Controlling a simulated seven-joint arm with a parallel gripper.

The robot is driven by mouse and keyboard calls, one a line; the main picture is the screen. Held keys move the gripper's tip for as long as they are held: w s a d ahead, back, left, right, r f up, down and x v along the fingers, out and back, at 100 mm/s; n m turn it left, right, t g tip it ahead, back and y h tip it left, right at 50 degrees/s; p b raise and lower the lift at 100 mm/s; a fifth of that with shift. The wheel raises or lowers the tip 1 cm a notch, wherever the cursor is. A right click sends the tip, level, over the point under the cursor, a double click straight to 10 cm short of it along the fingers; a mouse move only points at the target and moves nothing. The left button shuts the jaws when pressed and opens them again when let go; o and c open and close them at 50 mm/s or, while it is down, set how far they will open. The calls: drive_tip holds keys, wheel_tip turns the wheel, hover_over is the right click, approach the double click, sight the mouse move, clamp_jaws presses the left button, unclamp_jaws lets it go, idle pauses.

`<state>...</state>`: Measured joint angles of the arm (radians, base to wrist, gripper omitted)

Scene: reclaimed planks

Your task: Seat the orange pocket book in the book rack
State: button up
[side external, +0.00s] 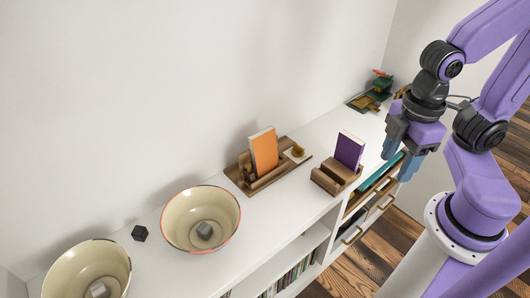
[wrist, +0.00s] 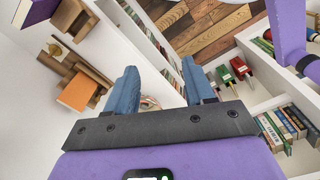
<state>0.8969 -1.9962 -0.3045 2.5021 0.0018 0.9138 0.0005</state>
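The orange pocket book (side external: 264,150) stands nearly upright at a larger wooden stand (side external: 236,176) on the white shelf top. I cannot tell how deep it sits in a slot. It also shows in the wrist view (wrist: 77,92). A smaller wooden rack (side external: 328,182), to its right, holds a purple book (side external: 350,148). I cannot tell which wooden piece the task means. My gripper (side external: 402,166) is at the right, beside the shelf's front edge and apart from both books. Its blue fingers are spread with nothing between them in the wrist view (wrist: 160,84).
Two cream bowls (side external: 172,232) (side external: 62,262), each with a small block inside, and a dark cube (side external: 139,233) stand at the left. A green object (side external: 378,86) is at the far end. A wall runs behind; open drawers (side external: 372,190) jut out below my gripper.

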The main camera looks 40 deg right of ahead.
drive_tip(key=w+a+r+m, duration=0.2)
drive_tip(key=w+a+m, duration=0.5)
drive_tip(key=w, duration=0.5)
drive_tip(key=m+g, duration=0.2)
drive_tip(key=m, duration=2.1)
hover_over(263, 132)
drive_tip(key=w, duration=0.3)
wheel_tip(263, 132, down, 9)
drive_tip(key=shift+m, duration=0.3)
drive_tip(key=shift+s+f, duration=0.5)
drive_tip(key=shift+f, duration=1.5)
drive_tip(key=shift+s+f, duration=0.45)
drive_tip(key=shift+f, duration=1.5)
drive_tip(key=shift+s+f, duration=0.5)
drive_tip(key=shift+f, duration=1.5)
